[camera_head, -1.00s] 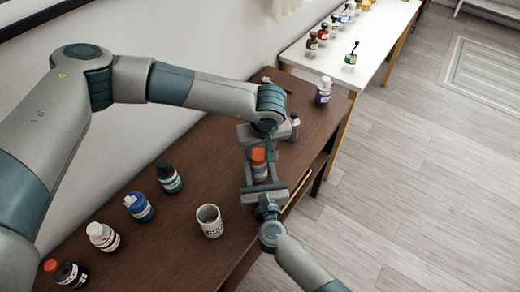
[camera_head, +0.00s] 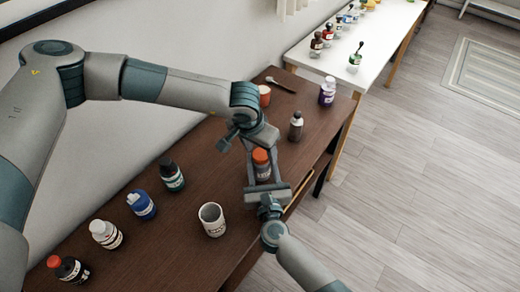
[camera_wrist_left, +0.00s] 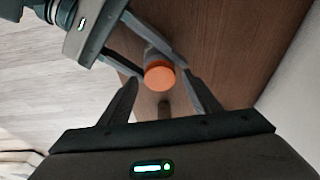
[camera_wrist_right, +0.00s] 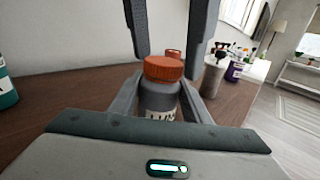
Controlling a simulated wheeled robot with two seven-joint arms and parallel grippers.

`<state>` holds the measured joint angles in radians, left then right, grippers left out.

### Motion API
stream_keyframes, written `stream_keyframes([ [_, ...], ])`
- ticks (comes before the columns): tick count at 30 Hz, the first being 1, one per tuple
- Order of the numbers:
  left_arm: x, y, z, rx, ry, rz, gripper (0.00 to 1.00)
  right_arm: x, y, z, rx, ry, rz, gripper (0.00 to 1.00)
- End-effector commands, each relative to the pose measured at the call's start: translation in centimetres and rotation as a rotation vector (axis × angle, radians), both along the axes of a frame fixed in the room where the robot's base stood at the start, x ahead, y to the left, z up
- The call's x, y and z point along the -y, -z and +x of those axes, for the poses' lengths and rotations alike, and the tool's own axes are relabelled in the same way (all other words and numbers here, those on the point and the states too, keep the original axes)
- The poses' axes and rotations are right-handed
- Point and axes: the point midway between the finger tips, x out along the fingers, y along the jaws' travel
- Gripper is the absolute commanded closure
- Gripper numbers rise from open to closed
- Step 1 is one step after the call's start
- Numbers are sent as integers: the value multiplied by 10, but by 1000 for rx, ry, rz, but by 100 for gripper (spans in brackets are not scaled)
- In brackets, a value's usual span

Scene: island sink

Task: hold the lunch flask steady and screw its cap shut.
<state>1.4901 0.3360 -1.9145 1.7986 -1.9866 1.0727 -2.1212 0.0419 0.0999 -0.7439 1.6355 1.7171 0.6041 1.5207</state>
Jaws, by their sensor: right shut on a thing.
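The lunch flask (camera_head: 262,172) is a grey bottle with a white label and an orange cap (camera_head: 260,156). It stands upright on the dark brown table. My right gripper (camera_head: 262,163) is shut on its body from the front; the flask also shows between the fingers in the right wrist view (camera_wrist_right: 160,98). My left gripper (camera_head: 247,138) is open above the cap. In the left wrist view its two fingers (camera_wrist_left: 160,78) stand apart, with the orange cap (camera_wrist_left: 159,74) between them in the picture. In the right wrist view they hang above the cap without visible contact.
A grey-white mug (camera_head: 211,220) and several bottles, including a blue one (camera_head: 140,205), stand left of the flask. A dark grey bottle (camera_head: 296,126), an orange-topped container (camera_head: 264,96) and a purple bottle (camera_head: 327,91) stand behind. A white table (camera_head: 380,45) is farther back.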

Motion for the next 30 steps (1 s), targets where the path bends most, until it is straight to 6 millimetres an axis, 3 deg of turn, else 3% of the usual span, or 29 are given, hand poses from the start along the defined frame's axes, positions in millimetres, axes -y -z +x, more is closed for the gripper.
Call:
stream_keyframes([
  [8, 0, -6, 0, 0, -1, 1, 43, 0, 1, 0, -1, 1, 0, 100],
  [19, 0, -42, 0, -1, -1, 0, 43, 1, 1, 0, -1, 1, 0, 100],
  [30, 0, -45, 0, -1, -2, 0, 46, 0, 1, 0, -1, 1, 0, 100],
])
